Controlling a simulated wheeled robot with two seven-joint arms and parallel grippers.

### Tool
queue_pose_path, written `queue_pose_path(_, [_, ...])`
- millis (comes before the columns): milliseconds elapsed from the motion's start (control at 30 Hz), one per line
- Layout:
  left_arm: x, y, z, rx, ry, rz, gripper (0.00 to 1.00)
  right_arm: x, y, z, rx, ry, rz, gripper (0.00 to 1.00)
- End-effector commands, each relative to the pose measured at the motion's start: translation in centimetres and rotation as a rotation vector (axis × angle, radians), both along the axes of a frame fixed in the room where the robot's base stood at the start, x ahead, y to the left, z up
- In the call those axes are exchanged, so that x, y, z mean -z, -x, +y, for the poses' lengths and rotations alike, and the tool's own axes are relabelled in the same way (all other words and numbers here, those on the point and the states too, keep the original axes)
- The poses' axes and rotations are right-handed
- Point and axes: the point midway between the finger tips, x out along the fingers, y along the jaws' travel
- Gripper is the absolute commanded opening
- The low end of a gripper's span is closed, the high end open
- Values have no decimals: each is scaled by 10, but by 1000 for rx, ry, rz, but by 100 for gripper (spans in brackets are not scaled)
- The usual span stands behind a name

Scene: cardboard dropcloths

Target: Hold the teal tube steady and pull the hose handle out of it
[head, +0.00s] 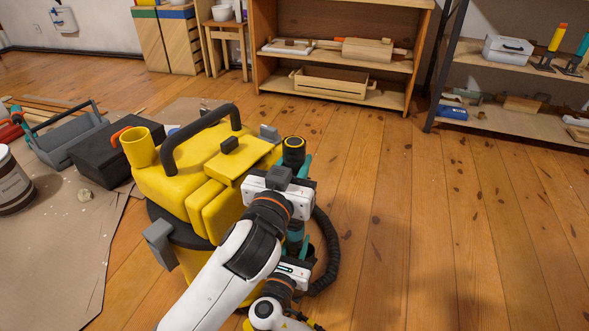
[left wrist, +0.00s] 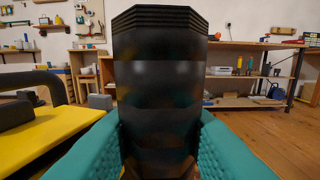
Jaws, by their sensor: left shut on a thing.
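The hose handle (head: 293,146) is a black cylinder with a yellow band, standing upright at the right side of the yellow vacuum. In the left wrist view, the black handle (left wrist: 160,75) fills the middle between the teal fingers. My left gripper (head: 296,171) is shut on it. Below, a short dark teal stretch, apparently the teal tube (head: 295,232), shows between the two grippers. My right gripper (head: 303,258) is low beside the tube; its fingers are mostly hidden, and whether they grip the tube is unclear. The joint between handle and tube is hidden by my left gripper.
The yellow vacuum (head: 190,170) with a dark carrying handle stands just left of the grippers. A black ribbed hose (head: 327,255) curves down at the right. A black box (head: 95,150) and a grey tool tote (head: 68,135) lie left on cardboard. Wooden floor at the right is clear.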

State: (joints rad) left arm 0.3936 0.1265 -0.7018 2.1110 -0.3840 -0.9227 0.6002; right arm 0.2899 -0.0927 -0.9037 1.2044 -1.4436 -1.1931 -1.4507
Motion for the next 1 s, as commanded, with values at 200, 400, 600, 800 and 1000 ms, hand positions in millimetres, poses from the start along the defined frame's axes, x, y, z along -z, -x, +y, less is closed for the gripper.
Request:
queue_pose_path(200, [-13,0,0,1,3,-3,3,0,0,0,0,0,1,0])
queue_pose_path(400, [-22,0,0,0,1,-3,3,0,0,0,0,0,1,0])
queue_pose_path(600, [-30,0,0,1,1,-2,3,0,0,0,0,0,1,0])
queue_pose_path(800, [-31,0,0,1,-1,-1,3,0,0,0,0,0,1,0])
queue_pose_path(1000, [-31,0,0,1,1,-3,3,0,0,0,0,0,1,48])
